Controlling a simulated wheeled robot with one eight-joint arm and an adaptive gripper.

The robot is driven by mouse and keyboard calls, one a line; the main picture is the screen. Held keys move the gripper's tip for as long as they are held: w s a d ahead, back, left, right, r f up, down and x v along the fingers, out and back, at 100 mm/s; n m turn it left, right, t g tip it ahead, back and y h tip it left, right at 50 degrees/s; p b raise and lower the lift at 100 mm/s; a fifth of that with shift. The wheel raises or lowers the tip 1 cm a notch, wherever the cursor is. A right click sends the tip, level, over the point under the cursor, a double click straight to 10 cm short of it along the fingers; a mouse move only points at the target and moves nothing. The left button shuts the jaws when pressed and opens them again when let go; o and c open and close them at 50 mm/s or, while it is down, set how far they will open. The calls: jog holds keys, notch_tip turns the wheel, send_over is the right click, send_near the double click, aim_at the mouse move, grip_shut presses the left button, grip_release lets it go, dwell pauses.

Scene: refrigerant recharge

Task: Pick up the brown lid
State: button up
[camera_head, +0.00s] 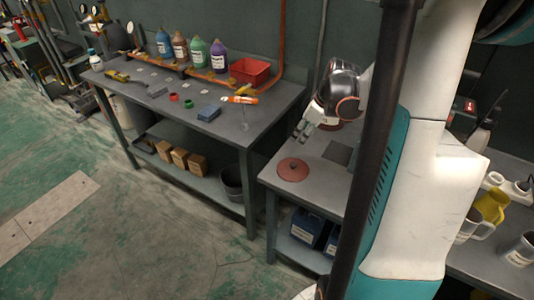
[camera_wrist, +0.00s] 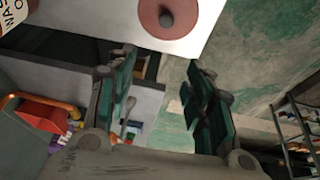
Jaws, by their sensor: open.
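The brown lid (camera_head: 293,169) is a flat reddish-brown disc with a small dark knob. It lies on the front left corner of the grey bench in the middle of the head view. My gripper (camera_head: 303,131) is above the bench, a little behind the lid and apart from it. In the wrist view the lid (camera_wrist: 153,22) shows at the top, cut by the frame edge, with its knob visible. My gripper's fingers (camera_wrist: 162,62) are spread, with nothing between them.
A dark rectangular patch (camera_head: 338,152) is on the bench right of the lid. A separate table (camera_head: 225,130) at left holds bottles (camera_head: 198,52) and a red bin (camera_head: 250,70); a gap divides it from the bench. Blue containers (camera_head: 306,226) stand on the shelf below. Green floor is clear at left.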

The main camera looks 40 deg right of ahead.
notch_tip(320, 180, down, 3)
jog(key=s+d+y, duration=0.1)
jog(key=s+d, duration=0.1)
jog(key=s, duration=0.1)
jog(key=b, duration=0.3)
send_over(294, 164)
jog(key=s, duration=0.2)
jog(key=f, duration=0.8)
jog(key=shift+s+d, duration=0.15)
jog(key=shift+d, duration=0.15)
jog(key=b+x, duration=0.2)
jog(key=x, duration=0.3)
jog(key=shift+d+f+b, duration=0.15)
jog(key=shift+d+b, duration=0.05)
jog(key=shift+b, duration=0.15)
grip_shut()
